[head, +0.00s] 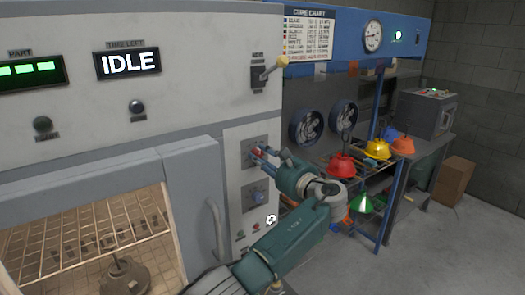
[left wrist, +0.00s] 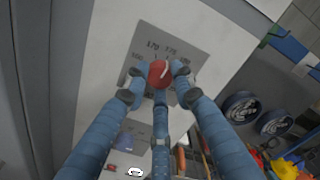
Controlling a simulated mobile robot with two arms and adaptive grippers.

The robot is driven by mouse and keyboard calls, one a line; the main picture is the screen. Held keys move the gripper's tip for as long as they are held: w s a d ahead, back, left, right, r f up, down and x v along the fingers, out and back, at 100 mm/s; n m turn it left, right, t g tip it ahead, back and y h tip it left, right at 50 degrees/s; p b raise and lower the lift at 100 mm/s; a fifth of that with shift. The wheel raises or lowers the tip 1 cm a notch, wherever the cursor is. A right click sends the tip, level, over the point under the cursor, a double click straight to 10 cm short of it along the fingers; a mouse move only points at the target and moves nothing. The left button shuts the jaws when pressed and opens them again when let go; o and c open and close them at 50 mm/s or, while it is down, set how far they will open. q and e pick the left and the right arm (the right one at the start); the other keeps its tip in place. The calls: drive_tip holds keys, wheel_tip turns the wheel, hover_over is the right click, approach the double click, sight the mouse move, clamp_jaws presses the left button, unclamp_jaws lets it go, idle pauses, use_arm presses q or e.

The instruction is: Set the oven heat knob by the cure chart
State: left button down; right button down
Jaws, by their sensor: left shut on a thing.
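The red heat knob (left wrist: 159,73) sits on a grey dial plate (left wrist: 178,44) in the left wrist view. Its white mark points up and slightly right in that picture. Small numbers ring the plate, too blurred to read surely. My left gripper (left wrist: 158,80) has its blue fingers closed around the knob. In the head view the left gripper (head: 262,153) reaches the upper dial on the oven's control panel (head: 234,159), and the fingers partly hide the knob. The cure chart (head: 308,36) hangs on the blue beam, with colour names in rows; its values are too small to read. My right gripper is out of view.
The oven display (head: 128,64) reads IDLE. A blue knob (head: 257,197) is below the gripped one, and a yellow-tipped lever (head: 282,62) above. The oven handle (head: 214,231) stands beside my forearm. Red (head: 341,165), yellow (head: 377,149) and orange hoods are on the rack to the right.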

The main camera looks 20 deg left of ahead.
use_arm(q)
drive_tip(key=m+p, duration=0.2)
drive_tip(key=m, duration=0.1)
drive_tip(key=shift+s+f+m, duration=0.1)
drive_tip(key=shift+m, duration=0.2)
drive_tip(key=shift+m+p, duration=0.6)
drive_tip(key=shift+m, duration=1.1)
drive_tip(key=c, duration=1.4)
unclamp_jaws()
drive_tip(key=shift+c, duration=0.2)
drive_tip(key=v, duration=1.2)
